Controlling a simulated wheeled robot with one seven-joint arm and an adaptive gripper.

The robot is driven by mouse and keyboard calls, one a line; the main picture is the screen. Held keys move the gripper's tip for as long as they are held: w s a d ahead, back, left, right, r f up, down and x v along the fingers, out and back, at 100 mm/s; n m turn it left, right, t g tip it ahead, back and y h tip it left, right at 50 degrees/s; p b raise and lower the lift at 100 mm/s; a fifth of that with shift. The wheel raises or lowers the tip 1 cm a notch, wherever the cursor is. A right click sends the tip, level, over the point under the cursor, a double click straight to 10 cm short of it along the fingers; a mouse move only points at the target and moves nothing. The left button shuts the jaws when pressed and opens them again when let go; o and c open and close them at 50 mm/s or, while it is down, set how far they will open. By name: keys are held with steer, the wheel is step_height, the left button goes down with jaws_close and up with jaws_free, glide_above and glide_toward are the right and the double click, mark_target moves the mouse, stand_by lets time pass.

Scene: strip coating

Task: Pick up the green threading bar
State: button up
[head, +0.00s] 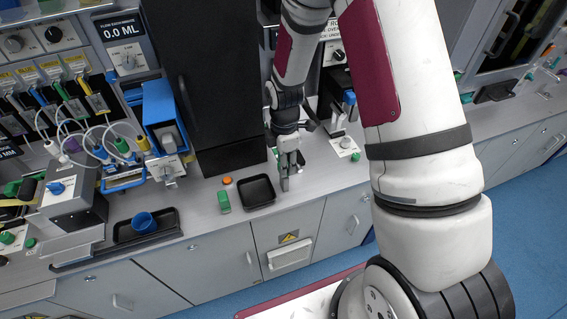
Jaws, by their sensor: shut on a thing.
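My gripper (286,178) points down over the counter, just right of the black tray, near the foot of the black column. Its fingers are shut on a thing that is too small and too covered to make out. I cannot tell which green piece is the threading bar.
The empty black tray (257,205) lies on the grey counter (300,196). The tall black column (207,100) stands behind. At left are a blue cup (144,222) in a dark tray, a blue device (163,115) and loose tubes.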

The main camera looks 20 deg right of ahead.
steer(key=r, duration=0.1)
steer(key=s+r, duration=0.1)
steer(key=shift+s+r, duration=0.1)
steer(key=shift+r, duration=0.25)
steer(key=s+r+p, duration=0.1)
steer(key=s, duration=1.4)
steer(key=shift+r, duration=0.2)
steer(key=shift+w, duration=0.1)
steer(key=o, duration=0.5)
steer(key=c, duration=0.5)
